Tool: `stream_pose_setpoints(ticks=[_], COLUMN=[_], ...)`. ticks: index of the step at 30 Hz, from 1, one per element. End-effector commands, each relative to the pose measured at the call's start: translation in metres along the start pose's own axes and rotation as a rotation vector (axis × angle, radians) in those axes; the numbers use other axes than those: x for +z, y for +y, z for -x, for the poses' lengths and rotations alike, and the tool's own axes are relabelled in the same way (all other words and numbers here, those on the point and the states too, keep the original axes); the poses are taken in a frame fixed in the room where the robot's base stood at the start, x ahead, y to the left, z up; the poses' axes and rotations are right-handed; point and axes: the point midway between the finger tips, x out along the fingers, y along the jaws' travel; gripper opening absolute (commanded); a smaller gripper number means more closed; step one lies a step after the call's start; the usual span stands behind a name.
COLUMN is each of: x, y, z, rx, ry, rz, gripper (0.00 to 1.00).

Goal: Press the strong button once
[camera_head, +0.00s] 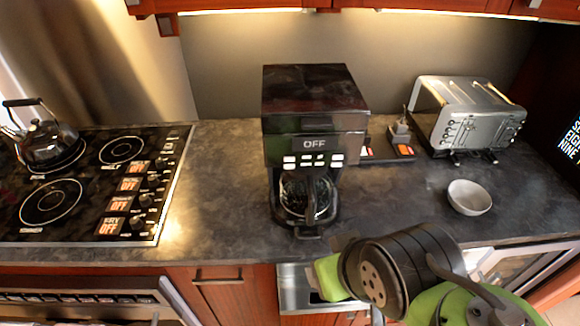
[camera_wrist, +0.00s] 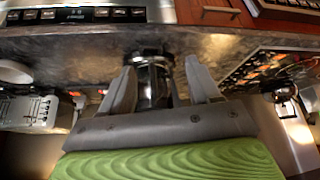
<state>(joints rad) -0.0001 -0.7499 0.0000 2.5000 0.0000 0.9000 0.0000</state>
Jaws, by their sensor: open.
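A dark coffee maker (camera_head: 310,100) stands upright on the counter, its display reading OFF. A row of small white buttons (camera_head: 313,160) sits under the display; their labels are too small to read, so I cannot tell which is strong. A glass carafe (camera_head: 303,197) sits in its base. The carafe area also shows between my fingers in the wrist view (camera_wrist: 153,85). My gripper (camera_wrist: 160,72) is open and empty, with its two grey fingers apart. In the head view my wrist is low and in front of the counter, right of the coffee maker; the fingers are mostly hidden there.
A silver toaster (camera_head: 468,115) and a white bowl (camera_head: 469,197) are on the right. A stove (camera_head: 90,185) with a kettle (camera_head: 45,140) is on the left. The counter left of the coffee maker (camera_head: 220,190) is clear.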

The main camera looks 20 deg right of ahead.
Motion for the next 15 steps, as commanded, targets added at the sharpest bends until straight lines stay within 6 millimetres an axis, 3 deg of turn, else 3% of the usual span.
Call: stream_pose_setpoints(ticks=[1, 11, 15], x=[0.0000, 0.0000, 0.0000], y=[0.0000, 0.0000, 0.0000], z=[0.0000, 0.0000, 0.0000], rx=[0.000, 0.000, 0.000], ry=[0.000, 0.000, 0.000], rz=[0.000, 0.000, 0.000], gripper=[0.54, 0.03, 0.00])
